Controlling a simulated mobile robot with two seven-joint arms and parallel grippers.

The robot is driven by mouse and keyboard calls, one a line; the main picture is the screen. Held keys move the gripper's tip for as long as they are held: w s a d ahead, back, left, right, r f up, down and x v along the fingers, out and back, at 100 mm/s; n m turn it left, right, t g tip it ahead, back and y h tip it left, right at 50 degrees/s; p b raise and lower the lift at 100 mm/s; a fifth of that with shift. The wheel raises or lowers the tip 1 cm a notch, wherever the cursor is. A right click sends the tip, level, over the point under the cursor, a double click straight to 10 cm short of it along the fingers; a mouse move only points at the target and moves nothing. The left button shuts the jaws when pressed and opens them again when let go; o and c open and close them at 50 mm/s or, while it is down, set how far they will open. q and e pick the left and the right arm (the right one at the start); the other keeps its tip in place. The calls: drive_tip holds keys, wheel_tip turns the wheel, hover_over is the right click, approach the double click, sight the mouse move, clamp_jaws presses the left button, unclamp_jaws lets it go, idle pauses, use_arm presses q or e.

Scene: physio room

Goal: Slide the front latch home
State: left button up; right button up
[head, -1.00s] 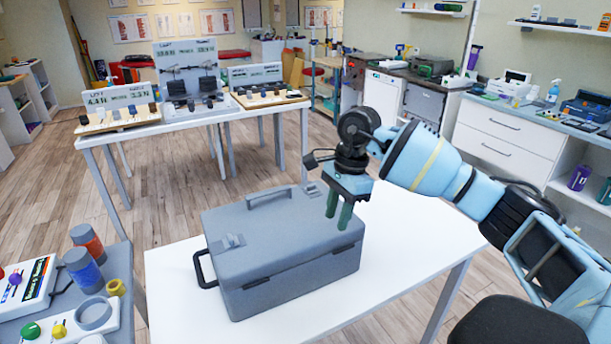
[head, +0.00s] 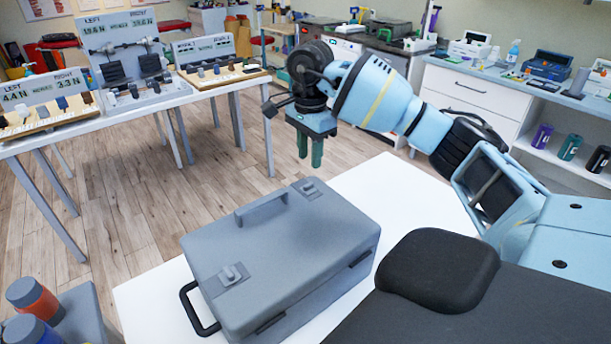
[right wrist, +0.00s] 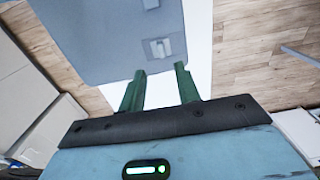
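A grey case (head: 285,255) with a closed lid lies on a white table. One latch (head: 232,274) sits on a plate at the lid's near left end, and another latch (head: 308,188) at its far right end. I cannot tell which the task calls front. My right gripper (head: 310,165) hangs fingers down, open and empty, above and beyond the far right latch in the head view. In the right wrist view the case (right wrist: 110,45) and one latch (right wrist: 160,47) show past the spread green fingertips (right wrist: 160,70), apart from them. My left gripper is out of view.
The lid has a grey carry handle (head: 262,208), and a black loop handle (head: 194,308) sticks out at the case's left. The white table (head: 395,190) is bare around the case. Display tables (head: 100,120) stand behind; orange and blue cylinders (head: 33,298) are at lower left.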

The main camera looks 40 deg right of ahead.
sight(308, 184)
wheel_tip(308, 184, down, 8)
drive_tip(key=shift+w+r, duration=0.15)
drive_tip(key=shift+r, duration=0.1)
drive_tip(key=shift+c, duration=0.2)
clamp_jaws()
